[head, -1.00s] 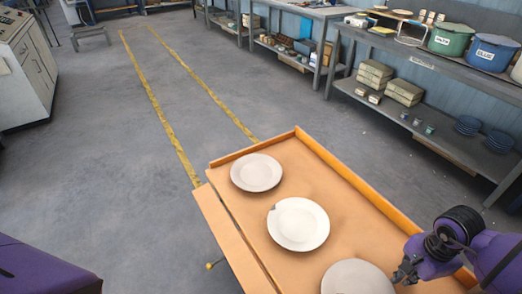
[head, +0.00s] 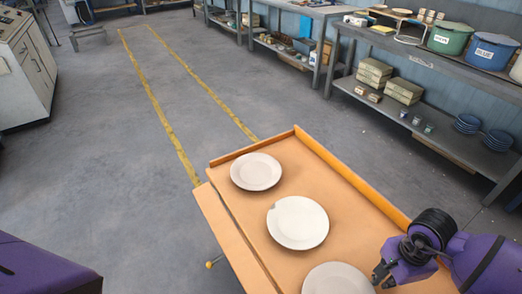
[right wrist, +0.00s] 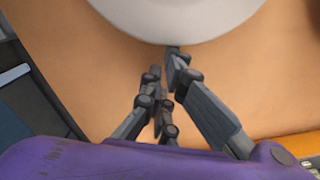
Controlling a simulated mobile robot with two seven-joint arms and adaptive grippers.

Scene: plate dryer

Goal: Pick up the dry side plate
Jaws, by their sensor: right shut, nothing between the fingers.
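Three pale plates lie in a row on a wooden tray-like table top (head: 340,230). The far plate (head: 256,172) has a clear inner ring. The middle plate (head: 298,222) is whiter, with a notch in its left rim. The near plate (head: 336,281) is greyish and cut off by the bottom edge. I cannot tell which one is the dry side plate. My right gripper (head: 381,277) is shut and empty at the near plate's right rim. In the right wrist view its fingertips (right wrist: 163,62) are close to or touching the plate's edge (right wrist: 175,18). My left gripper is not in view.
A raised orange edge (head: 352,178) runs along the table's right side. Grey shelves (head: 440,70) on the right hold green and blue pots, boxes and stacked blue dishes. The floor (head: 110,190) to the left is open, with yellow lines.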

